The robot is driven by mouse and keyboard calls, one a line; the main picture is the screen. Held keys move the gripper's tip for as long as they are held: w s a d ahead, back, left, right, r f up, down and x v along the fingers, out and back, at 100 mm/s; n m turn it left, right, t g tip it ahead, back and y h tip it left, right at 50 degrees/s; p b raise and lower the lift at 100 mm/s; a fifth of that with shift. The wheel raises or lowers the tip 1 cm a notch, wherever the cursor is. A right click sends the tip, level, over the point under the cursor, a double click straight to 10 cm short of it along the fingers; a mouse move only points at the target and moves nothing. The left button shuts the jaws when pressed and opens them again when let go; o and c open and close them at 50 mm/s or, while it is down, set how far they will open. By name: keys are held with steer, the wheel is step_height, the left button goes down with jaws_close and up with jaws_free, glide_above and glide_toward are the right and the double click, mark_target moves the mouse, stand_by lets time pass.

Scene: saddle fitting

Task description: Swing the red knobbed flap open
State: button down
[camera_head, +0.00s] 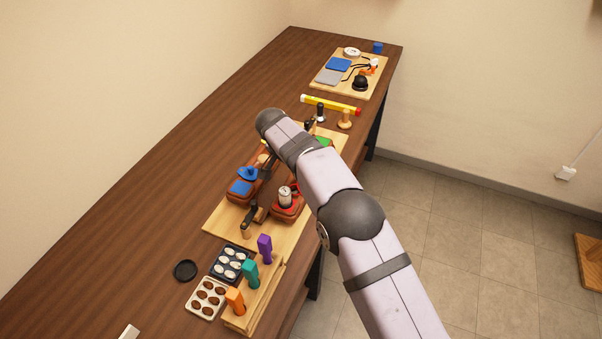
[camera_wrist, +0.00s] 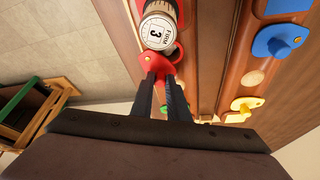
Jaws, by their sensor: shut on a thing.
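The red knobbed flap (camera_wrist: 142,64) shows in the wrist view between the fingertips and a labelled cylinder (camera_wrist: 158,28) reading "FIRM 3". My gripper (camera_wrist: 164,76) has its two dark fingers closed in on the flap's round red knob (camera_wrist: 168,56), and the fingers partly cover it. In the head view the cylinder (camera_head: 285,197) stands upright by red parts on a reddish-brown block (camera_head: 286,214). My arm hides much of the area around the gripper there. How far the flap is open cannot be told.
A blue flap (camera_wrist: 280,40) and a yellow flap (camera_wrist: 243,108) lie to the right in the wrist view. A dark-handled tool (camera_head: 252,217), a purple peg (camera_head: 265,248) and egg trays (camera_head: 208,297) stand nearby.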

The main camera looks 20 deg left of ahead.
steer(key=shift+w+d+m+g+h+p, duration=0.1)
steer(key=shift+d+m+g+h+p, duration=0.15)
steer(key=shift+m+p, duration=0.65)
steer(key=c, duration=1.7)
jaws_free()
steer(key=shift+b+v, duration=0.75)
steer(key=shift+v, duration=2.9)
steer(key=shift+a+f, duration=0.1)
steer(key=shift+c, duration=0.2)
